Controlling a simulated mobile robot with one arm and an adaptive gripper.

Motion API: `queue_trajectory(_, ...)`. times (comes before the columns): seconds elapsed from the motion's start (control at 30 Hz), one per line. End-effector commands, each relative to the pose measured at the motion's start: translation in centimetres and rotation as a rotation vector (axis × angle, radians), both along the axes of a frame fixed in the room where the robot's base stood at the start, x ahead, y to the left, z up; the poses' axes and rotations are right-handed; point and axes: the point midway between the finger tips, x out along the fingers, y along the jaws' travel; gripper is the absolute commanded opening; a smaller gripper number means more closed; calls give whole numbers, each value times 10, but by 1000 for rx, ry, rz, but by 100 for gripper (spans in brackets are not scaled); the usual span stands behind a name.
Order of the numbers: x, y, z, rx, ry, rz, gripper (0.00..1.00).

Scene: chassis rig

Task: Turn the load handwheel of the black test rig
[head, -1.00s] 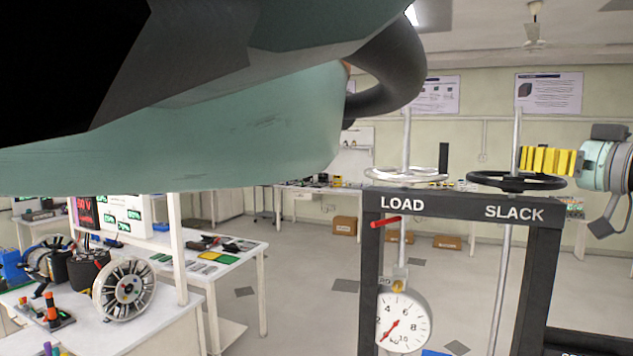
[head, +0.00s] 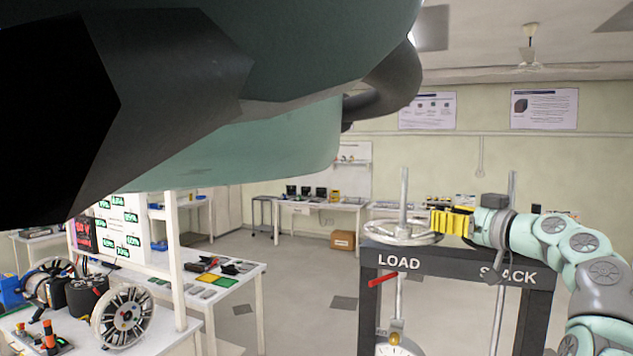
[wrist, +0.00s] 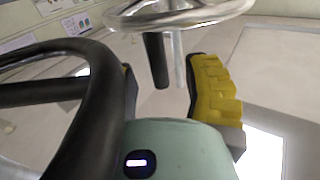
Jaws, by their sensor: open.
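The load handwheel (head: 385,237) is a pale metal wheel on a threaded rod, above the LOAD label on the black test rig (head: 455,268). It also shows at the top of the wrist view (wrist: 185,14), with a black handle (wrist: 155,60) pointing down in that picture. My gripper (head: 440,222) has yellow fingers and is open at the wheel's right side. In the wrist view, the handle appears between the fingers; I cannot tell whether they touch it. The handle is not clear in the head view. The slack handwheel is hidden behind my arm there.
My arm covers the upper left of the head view. A dial gauge (head: 400,348) hangs in the rig, partly cut off. A bench with a motor wheel (head: 125,315) stands at left. A dark curved bar (wrist: 85,115) fills the left of the wrist view.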

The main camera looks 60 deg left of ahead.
Motion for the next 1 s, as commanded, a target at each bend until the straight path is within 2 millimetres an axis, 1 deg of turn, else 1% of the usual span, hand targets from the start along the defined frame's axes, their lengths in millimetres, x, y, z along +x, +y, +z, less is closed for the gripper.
queue_trajectory(0.03,-1,7,4,-1,3,5,48)
queue_trajectory(0.2,0,20,3,1,-1,2,48)
queue_trajectory(0.33,1,23,0,0,0,0,48)
queue_trajectory(0.57,1,23,0,1,-1,-1,48)
queue_trajectory(0.6,1,23,0,2,-1,-1,53)
queue_trajectory(1.0,2,23,0,2,0,-3,12)
